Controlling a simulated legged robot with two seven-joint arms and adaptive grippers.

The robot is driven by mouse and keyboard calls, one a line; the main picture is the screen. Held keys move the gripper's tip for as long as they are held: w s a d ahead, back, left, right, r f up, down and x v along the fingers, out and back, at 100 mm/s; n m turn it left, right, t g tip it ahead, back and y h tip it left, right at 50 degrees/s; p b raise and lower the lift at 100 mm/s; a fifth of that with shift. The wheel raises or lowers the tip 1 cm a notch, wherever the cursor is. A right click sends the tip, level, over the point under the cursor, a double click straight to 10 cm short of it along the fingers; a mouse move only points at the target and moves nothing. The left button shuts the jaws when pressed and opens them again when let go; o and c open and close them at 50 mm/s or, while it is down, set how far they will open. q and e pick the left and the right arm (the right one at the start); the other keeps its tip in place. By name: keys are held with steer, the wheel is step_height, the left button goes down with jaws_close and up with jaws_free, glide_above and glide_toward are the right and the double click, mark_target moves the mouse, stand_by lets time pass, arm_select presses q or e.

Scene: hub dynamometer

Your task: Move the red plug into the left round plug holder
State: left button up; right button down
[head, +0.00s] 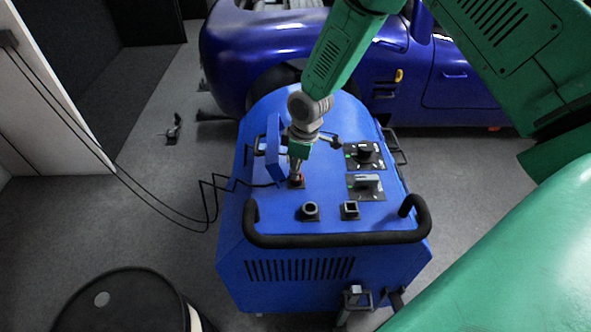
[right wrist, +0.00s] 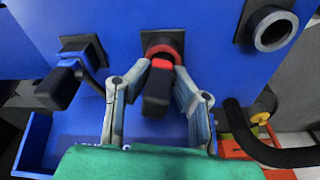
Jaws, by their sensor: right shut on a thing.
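The red plug (right wrist: 157,88) has a black body and a red ring. It sits at a square black plate on the blue machine; I cannot tell how deep it is seated. In the head view only a little red (head: 298,180) shows under my right gripper (head: 296,165). In the right wrist view the fingers of my right gripper (right wrist: 161,72) are closed on the plug from both sides. An empty round holder (head: 310,210) stands nearer the front handle, and it also shows in the right wrist view (right wrist: 272,31). My left gripper is not in view.
A blue-marked plug (right wrist: 62,84) is beside the red one. A black handle (head: 335,239) crosses the front. Cables (head: 208,205) run from the left wall.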

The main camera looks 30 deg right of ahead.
step_height(320, 180, up, 9)
steer(key=shift+w+a+r, duration=0.1)
steer(key=shift+a, duration=0.05)
steer(key=shift+r, duration=0.25)
steer(key=shift+d+r+p, duration=0.2)
steer(key=shift+r+p, duration=0.85)
steer(key=shift+p, duration=0.05)
steer(key=shift+r+p, duration=0.9)
steer(key=shift+r, duration=0.05)
steer(key=shift+a, duration=0.1)
steer(key=s+a+f, duration=0.2)
steer(key=s, duration=0.8)
steer(key=shift+s+a+f, duration=0.2)
steer(key=shift+s+a, duration=0.05)
steer(key=shift+s, duration=0.05)
steer(key=shift+f+b, duration=2.45)
steer(key=shift+f, duration=1.9)
